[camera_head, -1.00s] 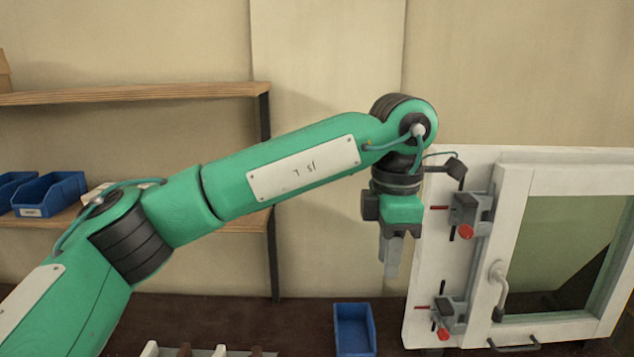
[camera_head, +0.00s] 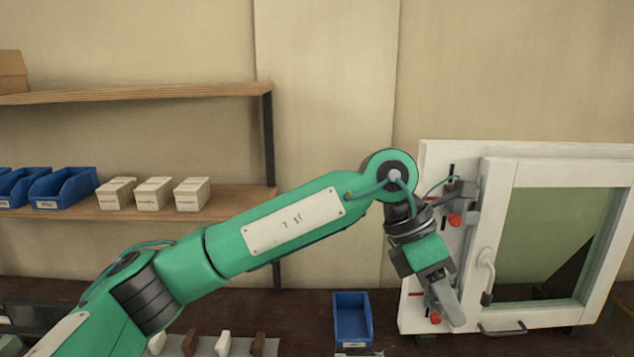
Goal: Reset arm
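My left arm comes in from the left in the head view, with a green forearm reaching to the right. My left gripper (camera_head: 446,302) hangs tilted down and to the right, in front of the left side of the white framed window panel (camera_head: 410,200). Its grey fingers lie close together, and I cannot tell whether a gap remains between them. I see nothing held in it. It hides most of the lower clamp on the panel, whose red tip (camera_head: 435,319) shows beside the fingers. My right gripper is out of view.
The upper clamp (camera_head: 460,190) and a window handle (camera_head: 486,272) are close to the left gripper. A blue bin (camera_head: 352,322) stands on the dark bench left of the panel. A shelf (camera_head: 235,202) at the left holds white boxes (camera_head: 153,193) and blue bins (camera_head: 63,187).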

